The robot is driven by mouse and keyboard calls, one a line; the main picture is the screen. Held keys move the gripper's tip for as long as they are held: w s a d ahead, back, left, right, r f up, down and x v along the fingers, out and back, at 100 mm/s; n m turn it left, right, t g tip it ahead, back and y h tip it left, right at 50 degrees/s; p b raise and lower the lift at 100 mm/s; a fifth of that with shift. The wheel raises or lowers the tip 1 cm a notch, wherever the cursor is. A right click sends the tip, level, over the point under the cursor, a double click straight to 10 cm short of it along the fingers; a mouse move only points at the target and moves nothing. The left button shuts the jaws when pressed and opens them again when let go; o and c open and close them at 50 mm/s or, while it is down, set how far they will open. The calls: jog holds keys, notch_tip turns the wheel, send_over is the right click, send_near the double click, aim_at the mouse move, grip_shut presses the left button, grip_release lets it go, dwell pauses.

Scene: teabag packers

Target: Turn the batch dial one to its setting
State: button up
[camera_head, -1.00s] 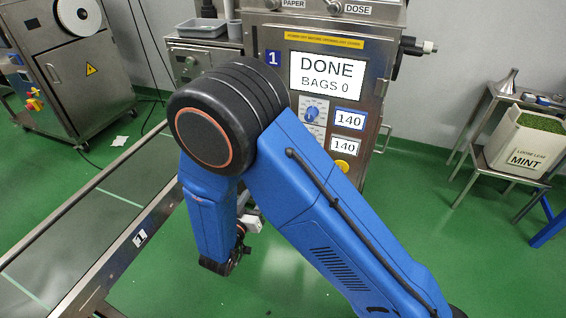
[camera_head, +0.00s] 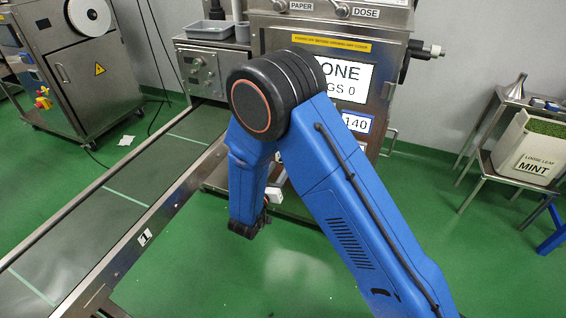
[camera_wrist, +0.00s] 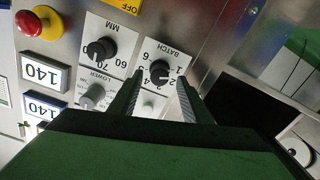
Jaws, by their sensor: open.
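The batch dial (camera_wrist: 160,73) is a black round knob on a white plate marked BATCH, with numbers around it. It shows upside down in the wrist view, and a light pointer mark on it faces right. My gripper (camera_wrist: 158,80) is open, with its two dark fingertips apart on either side of the dial in the picture. I cannot tell whether they touch it or how far off they are. In the head view my blue arm hides the batch dial, and the gripper cannot be made out.
A conveyor (camera_head: 128,203) runs at left; green floor lies right.

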jog(key=shift+x, duration=2.25)
jog(key=c, duration=1.1)
